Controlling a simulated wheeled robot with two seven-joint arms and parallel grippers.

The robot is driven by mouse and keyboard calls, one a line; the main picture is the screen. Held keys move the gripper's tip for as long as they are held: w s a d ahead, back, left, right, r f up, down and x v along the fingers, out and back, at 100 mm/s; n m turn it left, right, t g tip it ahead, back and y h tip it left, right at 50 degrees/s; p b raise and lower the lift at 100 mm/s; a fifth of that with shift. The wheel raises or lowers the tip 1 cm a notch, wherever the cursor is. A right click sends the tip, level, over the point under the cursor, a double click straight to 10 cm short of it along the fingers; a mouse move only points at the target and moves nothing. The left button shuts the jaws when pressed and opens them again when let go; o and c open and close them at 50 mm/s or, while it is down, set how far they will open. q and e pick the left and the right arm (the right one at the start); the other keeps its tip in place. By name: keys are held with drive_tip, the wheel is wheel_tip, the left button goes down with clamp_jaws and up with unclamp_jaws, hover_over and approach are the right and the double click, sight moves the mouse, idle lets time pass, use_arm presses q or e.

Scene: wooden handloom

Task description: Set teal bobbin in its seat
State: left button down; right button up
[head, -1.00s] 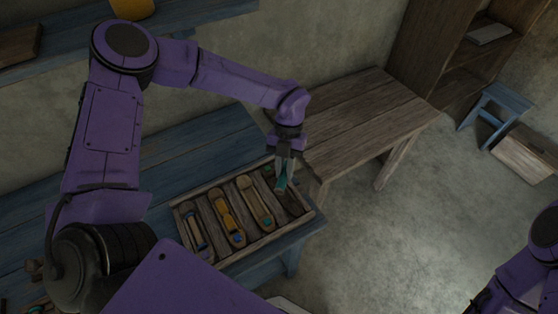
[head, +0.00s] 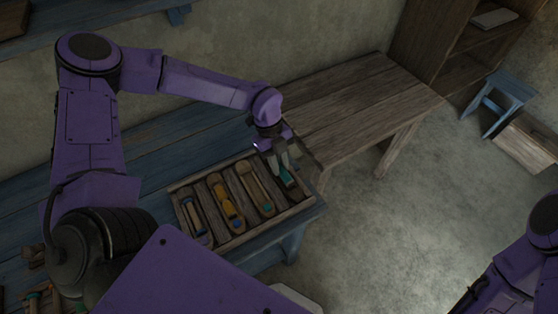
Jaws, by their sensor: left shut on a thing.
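The teal bobbin (head: 288,178) is between the fingertips of my left gripper (head: 282,171), at the right end of the wooden tray (head: 252,238). My left gripper is shut on it and points down over the rightmost compartment. I cannot tell whether the bobbin touches the compartment floor. The tray's other compartments hold a shuttle with blue (head: 194,218), a yellow shuttle with a blue end (head: 226,203) and a tan shuttle (head: 255,186). My right gripper is out of the picture; only part of my right arm shows at the lower right.
The tray lies on a blue bench (head: 165,150). A brown wooden table (head: 355,105) stands behind it to the right. A blue stool (head: 500,98), a wooden crate (head: 528,143) and a shelf (head: 445,50) stand further right. The floor between is clear.

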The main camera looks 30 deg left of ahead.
use_arm(q)
drive_tip(key=shift+w+f+b, duration=0.1)
drive_tip(key=shift+f+b, duration=0.2)
drive_tip(key=shift+f, duration=0.55)
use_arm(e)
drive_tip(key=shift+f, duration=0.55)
use_arm(q)
drive_tip(key=c, duration=1)
unclamp_jaws()
drive_tip(key=shift+o, duration=0.3)
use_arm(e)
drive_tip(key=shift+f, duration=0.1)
use_arm(q)
drive_tip(key=shift+s, duration=0.2)
drive_tip(key=b+v, duration=0.1)
drive_tip(key=v, duration=0.9)
drive_tip(key=shift+w+r, duration=0.15)
drive_tip(key=shift+r, duration=0.2)
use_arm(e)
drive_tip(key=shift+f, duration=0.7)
